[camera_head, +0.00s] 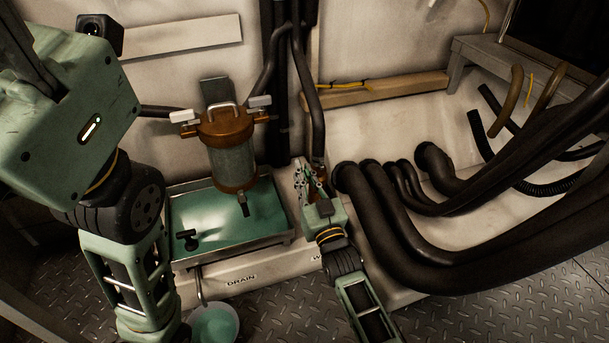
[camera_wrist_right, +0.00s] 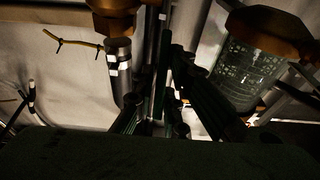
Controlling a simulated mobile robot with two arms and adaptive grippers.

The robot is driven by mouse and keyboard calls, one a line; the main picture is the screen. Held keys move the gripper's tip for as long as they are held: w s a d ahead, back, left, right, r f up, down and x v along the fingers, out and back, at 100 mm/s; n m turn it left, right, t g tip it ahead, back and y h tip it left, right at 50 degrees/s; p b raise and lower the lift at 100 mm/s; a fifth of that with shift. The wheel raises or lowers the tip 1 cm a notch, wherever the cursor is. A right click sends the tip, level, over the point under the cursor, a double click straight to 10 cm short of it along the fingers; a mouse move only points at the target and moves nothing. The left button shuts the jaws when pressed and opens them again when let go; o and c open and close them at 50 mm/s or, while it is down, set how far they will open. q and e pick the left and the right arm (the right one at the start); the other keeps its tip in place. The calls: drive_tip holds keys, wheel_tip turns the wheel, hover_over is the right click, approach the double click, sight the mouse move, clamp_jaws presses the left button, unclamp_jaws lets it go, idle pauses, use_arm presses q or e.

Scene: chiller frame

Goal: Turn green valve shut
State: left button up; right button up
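I cannot make out a clearly green valve in either view. A brass-capped strainer (camera_head: 233,140) with a glass body stands above a tray, with pale handles (camera_head: 260,101) on its two sides; it also shows at the right of the wrist view (camera_wrist_right: 250,75). My right gripper (camera_head: 308,178) is upright beside the tray's right end, close to a brass fitting (camera_head: 318,168) under a dark pipe. In the wrist view its dark fingers (camera_wrist_right: 165,75) run close together in shadow; whether they hold anything is unclear. My left gripper is out of view.
The metal tray (camera_head: 285,240) holds green liquid and a small black tap (camera_head: 187,240). A bucket (camera_head: 214,325) of green liquid stands below. Thick black hoses (camera_head: 400,235) crowd the right side of my right arm. A wooden beam (camera_head: 385,92) runs along the wall.

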drive_tip(key=o, duration=0.3)
wheel_tip(320, 180, up, 10)
idle(0.6)
